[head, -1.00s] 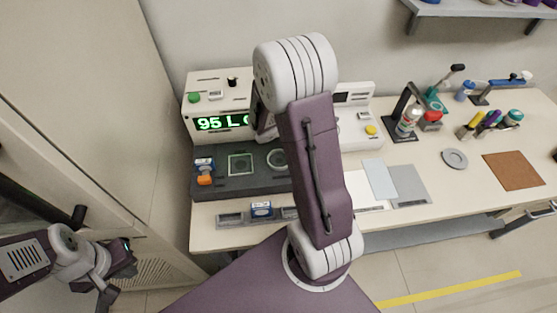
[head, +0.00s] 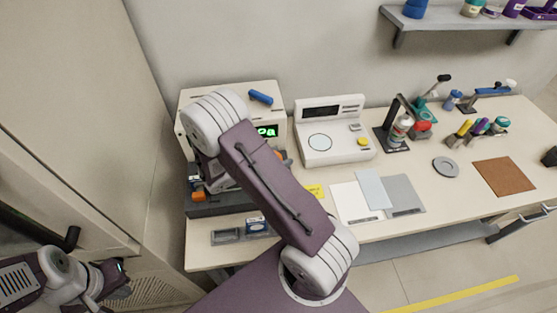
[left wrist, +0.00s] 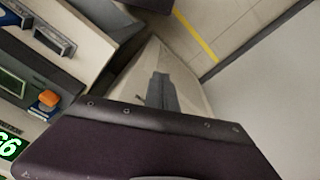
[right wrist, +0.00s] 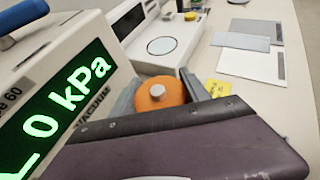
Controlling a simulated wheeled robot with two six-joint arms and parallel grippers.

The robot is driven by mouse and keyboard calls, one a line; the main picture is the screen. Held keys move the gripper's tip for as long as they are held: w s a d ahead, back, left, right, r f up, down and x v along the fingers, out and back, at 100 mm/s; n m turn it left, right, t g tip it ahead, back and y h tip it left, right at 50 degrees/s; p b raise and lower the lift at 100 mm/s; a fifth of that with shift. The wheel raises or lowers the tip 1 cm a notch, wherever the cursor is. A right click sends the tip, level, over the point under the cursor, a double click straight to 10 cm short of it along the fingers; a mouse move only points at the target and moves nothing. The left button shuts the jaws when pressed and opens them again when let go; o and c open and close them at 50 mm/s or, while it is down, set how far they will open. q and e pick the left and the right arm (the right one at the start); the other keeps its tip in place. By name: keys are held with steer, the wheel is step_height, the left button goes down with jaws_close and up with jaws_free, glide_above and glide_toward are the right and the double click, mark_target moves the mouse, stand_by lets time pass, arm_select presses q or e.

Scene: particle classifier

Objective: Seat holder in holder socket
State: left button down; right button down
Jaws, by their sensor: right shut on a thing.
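An orange round piece with a silver knob, taken as the holder (right wrist: 158,94), is between the fingers of my right gripper (right wrist: 160,92). A sliver of orange, probably the same holder (head: 282,159), shows beside my right arm in the head view. My right gripper is shut on it, next to the display's right side. The dark base (head: 200,207) below the display is mostly covered by my right arm. The holder socket cannot be made out. My left gripper (head: 118,292) hangs low at the left, away from the bench; its fingers look together and empty (left wrist: 161,92).
The vacuum instrument (head: 228,90) has a blue handle (head: 261,97) on top. An orange knob (left wrist: 48,98) stands on the dark base. A slotted tray (head: 226,237) lies in front with a blue item (head: 257,223). A white balance (head: 333,145) and flat sheets (head: 355,203) are to the right.

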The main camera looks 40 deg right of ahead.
steer(key=shift+w+f, duration=0.15)
steer(key=shift+f, duration=0.75)
steer(key=shift+f, duration=0.15)
steer(key=c, duration=0.6)
jaws_free()
steer(key=shift+o, duration=0.2)
